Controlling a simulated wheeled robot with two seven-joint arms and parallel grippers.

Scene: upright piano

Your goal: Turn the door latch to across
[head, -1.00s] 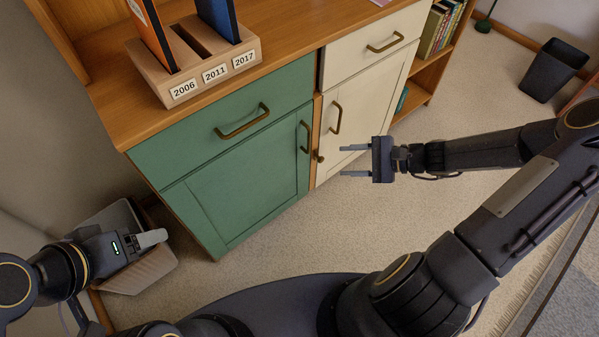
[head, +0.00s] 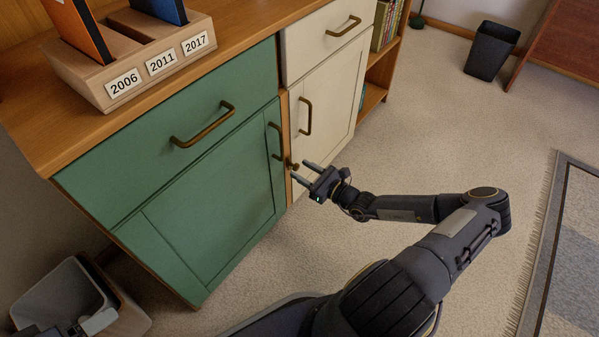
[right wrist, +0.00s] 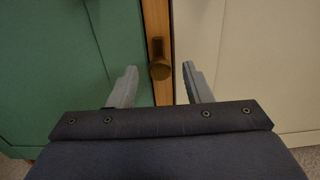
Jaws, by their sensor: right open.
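The door latch (head: 292,164) is a small brass piece on the narrow wooden post between the green door (head: 220,215) and the cream door (head: 325,115). In the right wrist view the latch (right wrist: 160,70) appears as a short brown knob; its exact turn is hard to tell. My right gripper (head: 301,170) is open and empty, pointing at the latch. In the right wrist view its fingers (right wrist: 159,82) lie left and right of the latch, with gaps on both sides. My left gripper (head: 97,321) shows only partly at the lower left edge.
Brass handles (head: 277,141) (head: 305,116) stick out from the doors on either side of the latch. A wooden file holder (head: 130,75) stands on the cabinet top. A bin (head: 65,297) is at lower left. Carpet (head: 430,150) is open to the right.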

